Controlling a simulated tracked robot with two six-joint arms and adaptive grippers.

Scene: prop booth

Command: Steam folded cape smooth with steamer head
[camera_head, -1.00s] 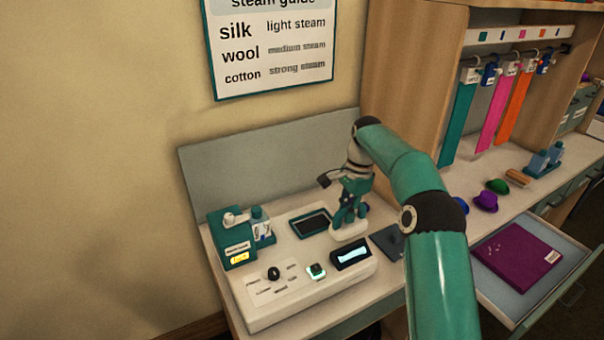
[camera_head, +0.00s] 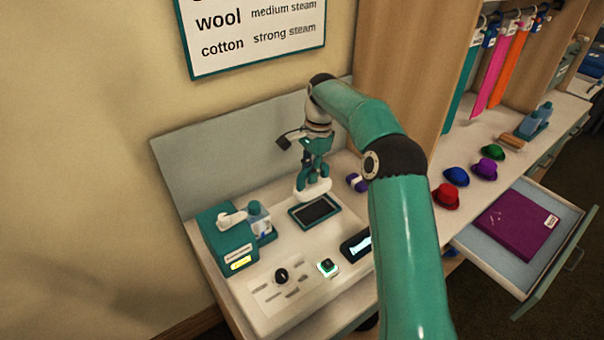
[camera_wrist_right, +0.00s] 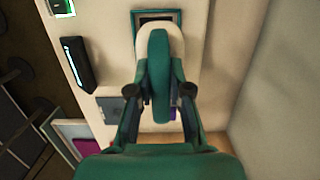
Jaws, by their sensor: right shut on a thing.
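My right gripper (camera_head: 316,172) is shut on the steamer head (camera_head: 314,189), which has a white, rounded end and a teal handle. The steamer head is by the back edge of a dark pad with a teal frame (camera_head: 315,211) on the bench; I cannot tell whether it touches. The right wrist view shows the teal handle between the fingers and the white end (camera_wrist_right: 178,42) over part of the pad. A flat purple folded cloth with a white tag, seemingly the cape (camera_head: 512,226), lies in the open drawer at the right. My left gripper is not in view.
A white control console (camera_head: 270,300) with a black knob and lit green button stands at the front. Small hats, such as the red one (camera_head: 446,197), sit right of my arm. The drawer (camera_head: 480,250) juts out.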

